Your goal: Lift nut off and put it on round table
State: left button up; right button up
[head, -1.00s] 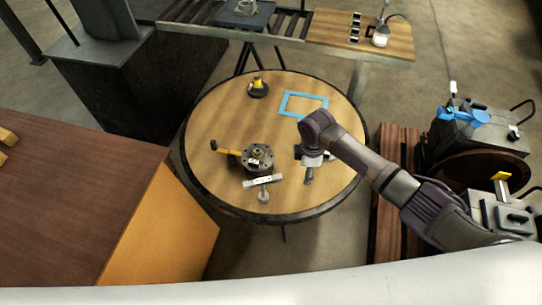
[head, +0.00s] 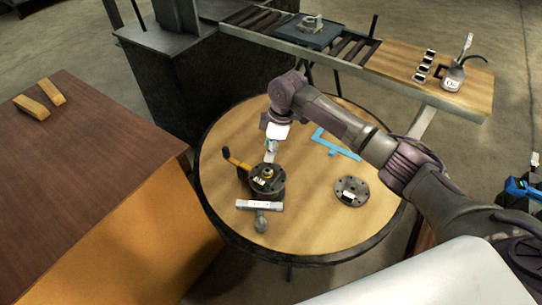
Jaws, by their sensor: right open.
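A dark round housing (head: 266,186) with a white label stands on the round table (head: 312,222). A small brass-coloured piece, which looks like the nut (head: 267,173), sits at the centre of its top. My right gripper (head: 270,155) points down just above and behind the nut, open. I cannot tell whether its fingers touch anything. My left gripper is not in view.
A yellow-handled tool (head: 235,160) lies beside the housing, and a pale bar with a grey knob (head: 260,206) is in front. A dark labelled disc (head: 351,190) and a partly hidden blue frame (head: 335,145) lie right. The table's front right is bare.

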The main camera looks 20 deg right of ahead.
aim_at(268, 172)
jog(key=shift+b+x, duration=1.15)
jog(key=shift+b, duration=0.1)
jog(key=b+x, duration=0.2)
jog(key=b, duration=0.1)
jog(key=b+x, duration=0.2)
jog(key=shift+s+d+f, duration=0.2)
jog(key=shift+s+d, duration=0.05)
jog(key=shift+d, duration=0.15)
jog(key=shift+f, duration=0.3)
jog(key=shift+x, duration=0.8)
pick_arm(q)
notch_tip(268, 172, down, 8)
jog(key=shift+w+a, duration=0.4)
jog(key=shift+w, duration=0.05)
pick_arm(e)
jog(key=shift+d+f, duration=0.1)
jog(key=shift+d, duration=0.1)
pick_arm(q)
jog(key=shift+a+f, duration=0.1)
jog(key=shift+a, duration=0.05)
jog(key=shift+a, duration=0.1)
pick_arm(e)
grip_shut()
